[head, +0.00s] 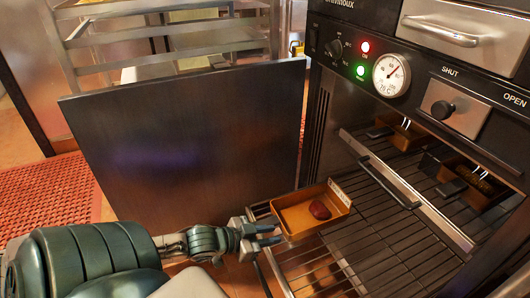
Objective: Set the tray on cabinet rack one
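An orange tray (289,220) holding a dark red piece of food (319,210) is at the front left of the grill cabinet, over the outer end of a pulled-out wire rack (318,277). I cannot tell whether the tray rests fully on the wire. My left gripper (272,235) is beside the tray's near left corner, fingers pointing right, with a gap showing between them. Whether it touches the tray is unclear. My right gripper is out of view.
The cabinet's large metal door (190,130) stands open at left. Two more trays with dark handles (400,131) (470,182) sit inside the cabinet. A gauge (391,75) and controls are above. A metal shelf trolley (165,40) and red floor mat (48,195) are behind.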

